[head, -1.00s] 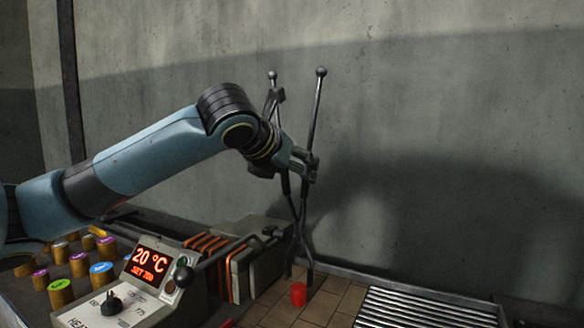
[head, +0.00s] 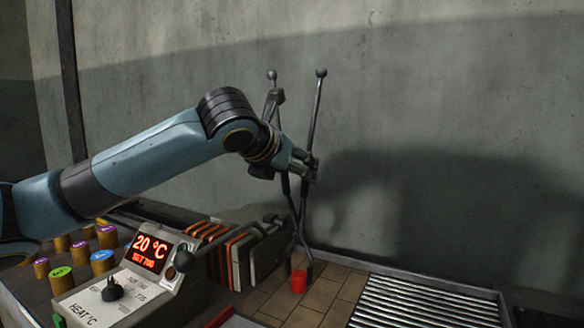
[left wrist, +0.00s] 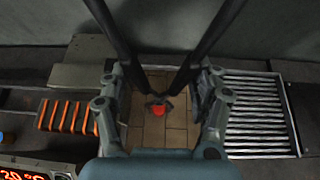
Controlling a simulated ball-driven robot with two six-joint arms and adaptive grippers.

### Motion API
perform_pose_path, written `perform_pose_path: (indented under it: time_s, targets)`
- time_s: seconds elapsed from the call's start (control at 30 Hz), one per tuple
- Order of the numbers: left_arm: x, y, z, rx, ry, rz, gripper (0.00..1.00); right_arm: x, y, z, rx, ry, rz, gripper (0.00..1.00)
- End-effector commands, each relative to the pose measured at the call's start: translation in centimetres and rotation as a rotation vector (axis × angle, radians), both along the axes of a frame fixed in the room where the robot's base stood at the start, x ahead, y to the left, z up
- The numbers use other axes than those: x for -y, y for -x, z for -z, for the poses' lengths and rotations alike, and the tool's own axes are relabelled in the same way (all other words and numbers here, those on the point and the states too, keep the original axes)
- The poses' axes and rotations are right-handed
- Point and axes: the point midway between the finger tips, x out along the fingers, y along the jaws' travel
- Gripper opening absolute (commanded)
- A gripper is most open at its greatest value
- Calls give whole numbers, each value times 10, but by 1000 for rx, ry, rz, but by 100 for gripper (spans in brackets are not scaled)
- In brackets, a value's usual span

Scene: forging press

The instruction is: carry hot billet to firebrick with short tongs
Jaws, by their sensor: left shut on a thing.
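My left gripper (head: 305,167) is shut on the dark tongs (head: 314,115), which stand nearly upright with ball-ended handles up and crossed legs down. In the left wrist view, my gripper (left wrist: 161,85) has its fingers on either side of the two tong bars (left wrist: 205,40). A small red billet (head: 299,281) is at the lower end of the tongs, over brown brick paving (head: 318,293). It also shows in the left wrist view (left wrist: 160,111), just below the tong jaws. I cannot tell whether the jaws clasp it or whether it touches the bricks. My right gripper is not in view.
A heater panel (head: 130,280) reads 20 °C and has a knob and a lever. Orange-edged slots (head: 230,250) stand left of the bricks. Several capped cylinders (head: 61,280) stand at far left. A metal grate (head: 420,302) lies to the right; a wall is behind.

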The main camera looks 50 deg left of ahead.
Motion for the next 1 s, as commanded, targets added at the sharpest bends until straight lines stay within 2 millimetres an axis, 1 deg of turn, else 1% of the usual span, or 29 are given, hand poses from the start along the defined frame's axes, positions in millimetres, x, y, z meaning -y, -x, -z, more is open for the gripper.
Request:
perform_pose_path:
  time_s: [0.17, 0.73, 1.0]
  targets:
    - [0, 0, 0, 3, -1, 1, 57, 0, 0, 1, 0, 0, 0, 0]
    - [0, -1, 19, 3, -1, 1, 57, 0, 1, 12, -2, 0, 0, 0]
    - [0, -2, 20, 4, -2, 1, 57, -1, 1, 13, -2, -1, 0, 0]
